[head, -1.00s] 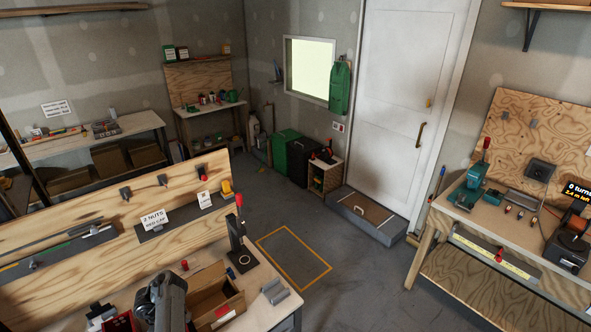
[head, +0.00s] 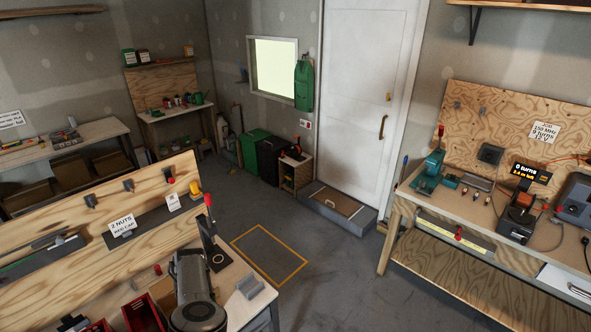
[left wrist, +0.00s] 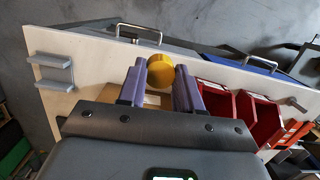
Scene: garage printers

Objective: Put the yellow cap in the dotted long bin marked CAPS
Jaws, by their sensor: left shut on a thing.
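In the left wrist view the yellow cap (left wrist: 160,70) sits between the purple fingers of my left gripper (left wrist: 161,82), which is shut on it. The cap is held above the workbench. In the head view my left arm covers part of the front-left bench, and its fingertips and the cap are hidden. Two red bins (left wrist: 214,103) (left wrist: 257,114) stand to the right of the gripper in the wrist view. A red bin (head: 142,314) also shows in the head view. I cannot read a CAPS mark or make out a dotted long bin. My right gripper is not in view.
A cardboard box (left wrist: 152,99) lies below the fingers. A grey bracket (left wrist: 52,72) stands at the bench's left in the wrist view. A red-topped black tool (head: 210,235) stands on the bench. The right workbench (head: 400,205) holds tools.

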